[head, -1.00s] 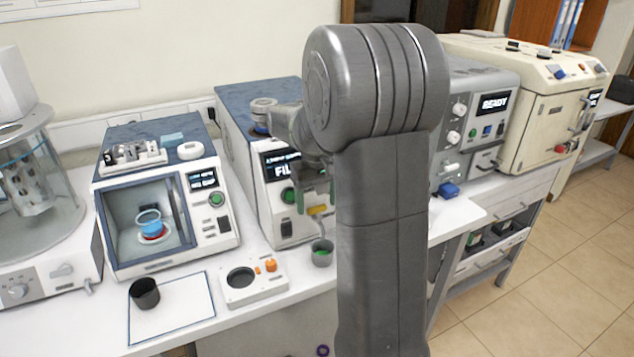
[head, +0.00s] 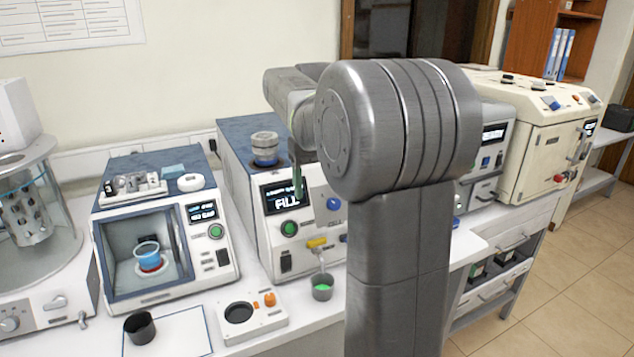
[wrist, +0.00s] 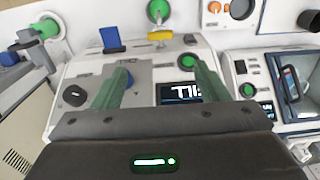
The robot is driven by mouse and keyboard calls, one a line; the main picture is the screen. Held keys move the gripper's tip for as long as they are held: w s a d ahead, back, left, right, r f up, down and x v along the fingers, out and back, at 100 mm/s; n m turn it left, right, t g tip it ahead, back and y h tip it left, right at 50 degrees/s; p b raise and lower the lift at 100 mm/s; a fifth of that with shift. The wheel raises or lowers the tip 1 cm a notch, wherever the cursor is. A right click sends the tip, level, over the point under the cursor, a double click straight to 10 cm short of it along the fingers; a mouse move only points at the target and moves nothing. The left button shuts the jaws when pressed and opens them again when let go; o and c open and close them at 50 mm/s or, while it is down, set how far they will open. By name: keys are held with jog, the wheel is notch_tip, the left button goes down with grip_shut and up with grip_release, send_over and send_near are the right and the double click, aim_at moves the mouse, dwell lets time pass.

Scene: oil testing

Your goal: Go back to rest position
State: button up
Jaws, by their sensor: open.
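My gripper (wrist: 158,72) shows in the wrist view with its two green fingers spread apart and nothing between them. In the head view one green finger of my gripper (head: 298,170) hangs in front of the machine with the "FILL" display (head: 285,196). The fingers are above the machine's yellow handle (head: 317,242) and the small cup with green contents (head: 322,288).
A chamber machine (head: 165,240) holding a blue cup (head: 148,253) stands to the left. A black cup (head: 139,327) sits on a white mat (head: 185,335), beside a small round-welled device (head: 253,315). A glass-domed apparatus (head: 35,215) is far left. A cream machine (head: 545,140) stands right.

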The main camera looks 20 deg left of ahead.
aim_at(317, 240)
jog(key=shift+f, duration=0.15)
notch_tip(317, 240, down, 14)
jog(key=shift+r, duration=0.1)
jog(key=shift+n, duration=0.5)
jog(key=shift+r, duration=0.1)
dwell(0.5)
